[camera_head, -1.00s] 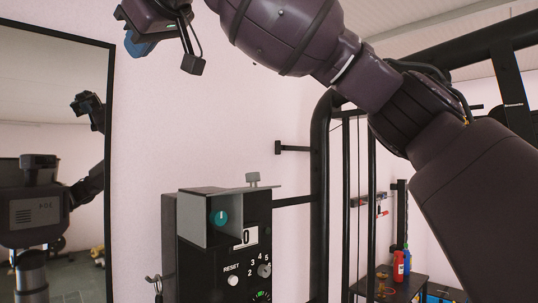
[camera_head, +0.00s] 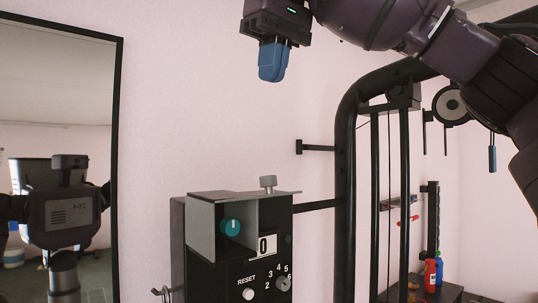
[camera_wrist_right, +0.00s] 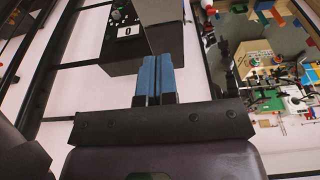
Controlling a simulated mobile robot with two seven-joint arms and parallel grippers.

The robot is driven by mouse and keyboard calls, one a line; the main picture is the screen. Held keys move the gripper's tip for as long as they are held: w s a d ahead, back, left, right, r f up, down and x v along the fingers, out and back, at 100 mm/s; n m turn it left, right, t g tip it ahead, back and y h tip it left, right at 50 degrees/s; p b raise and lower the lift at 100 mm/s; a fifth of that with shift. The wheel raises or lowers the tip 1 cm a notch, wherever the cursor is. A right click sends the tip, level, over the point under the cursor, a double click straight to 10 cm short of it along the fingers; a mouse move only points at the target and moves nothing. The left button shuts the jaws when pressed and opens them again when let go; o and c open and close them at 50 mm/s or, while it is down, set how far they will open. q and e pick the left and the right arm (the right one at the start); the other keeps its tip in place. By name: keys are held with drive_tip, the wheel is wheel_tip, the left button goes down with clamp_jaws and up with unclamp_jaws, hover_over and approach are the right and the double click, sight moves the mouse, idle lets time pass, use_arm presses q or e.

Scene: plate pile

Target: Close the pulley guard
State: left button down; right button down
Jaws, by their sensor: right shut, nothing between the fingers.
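My right gripper (camera_head: 272,78) hangs with its blue fingers pointing down, above and apart from the black control box (camera_head: 268,252). Its fingers are together and empty; they also show in the right wrist view (camera_wrist_right: 155,78). The box has a grey panel (camera_head: 201,232) at its left, a teal knob (camera_head: 232,228), a thin lid with a grey handle (camera_head: 268,183), and a "0" display (camera_head: 267,245). A round pulley (camera_head: 453,104) shows at the upper right, partly behind my arm. I cannot tell which part is the pulley guard. My left gripper is not in view.
A black tubular frame (camera_head: 346,180) with vertical bars stands right of the box. A mirror (camera_head: 62,80) is on the left. A shelf with red (camera_head: 430,275) and blue bottles is at the lower right.

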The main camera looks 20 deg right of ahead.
approach(269, 176)
drive_tip(key=w+f, duration=0.2)
drive_tip(key=f, duration=0.1)
drive_tip(key=w+f, duration=0.1)
drive_tip(key=f, duration=0.1)
drive_tip(key=shift+a+f, duration=0.2)
drive_tip(key=shift+a, duration=0.05)
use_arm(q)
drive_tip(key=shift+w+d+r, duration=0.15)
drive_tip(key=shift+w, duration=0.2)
use_arm(e)
drive_tip(key=shift+f, duration=0.7)
drive_tip(key=shift+f, duration=0.1)
